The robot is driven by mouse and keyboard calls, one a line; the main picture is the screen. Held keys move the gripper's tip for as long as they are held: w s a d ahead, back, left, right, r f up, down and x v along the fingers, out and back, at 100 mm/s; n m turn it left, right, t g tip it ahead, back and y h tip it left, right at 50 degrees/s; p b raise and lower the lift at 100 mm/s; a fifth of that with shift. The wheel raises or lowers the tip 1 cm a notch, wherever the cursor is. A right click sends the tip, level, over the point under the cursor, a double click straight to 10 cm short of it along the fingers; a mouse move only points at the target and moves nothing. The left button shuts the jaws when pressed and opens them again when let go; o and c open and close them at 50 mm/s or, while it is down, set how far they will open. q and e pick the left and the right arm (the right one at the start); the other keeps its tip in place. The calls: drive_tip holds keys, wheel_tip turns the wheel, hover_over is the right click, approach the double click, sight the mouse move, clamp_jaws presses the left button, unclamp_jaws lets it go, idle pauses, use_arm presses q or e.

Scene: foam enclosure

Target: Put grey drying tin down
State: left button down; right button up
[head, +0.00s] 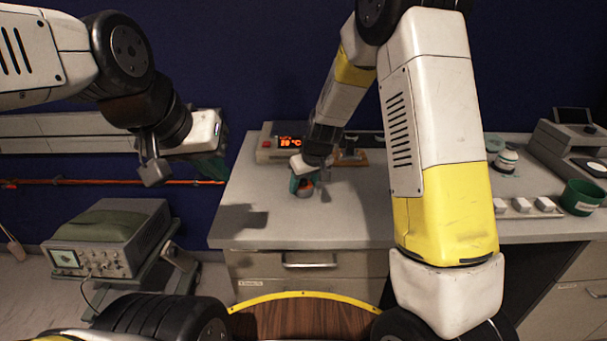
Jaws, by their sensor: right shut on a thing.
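My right gripper (306,182) is low over the grey bench top, left of its middle, with its teal fingers around a small round tin (305,192). The tin shows an orange-red patch; the fingers and wrist hide most of it, so its grey colour is hard to make out. It is at or just above the bench top; I cannot tell whether it touches. My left gripper (215,166) hangs left of the bench, away from the tin. Its teal fingers are partly hidden, and I cannot tell whether they are open.
The grey bench (330,225) has clear room in front of and left of the tin. A heater with a lit display (290,141) stands close behind. On the right are a jar (507,161), small white blocks (522,205) and a green bowl (582,197). An oscilloscope (108,240) stands lower left.

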drive_tip(key=shift+f, duration=0.2)
drive_tip(key=o, duration=1.4)
drive_tip(key=shift+r, duration=0.1)
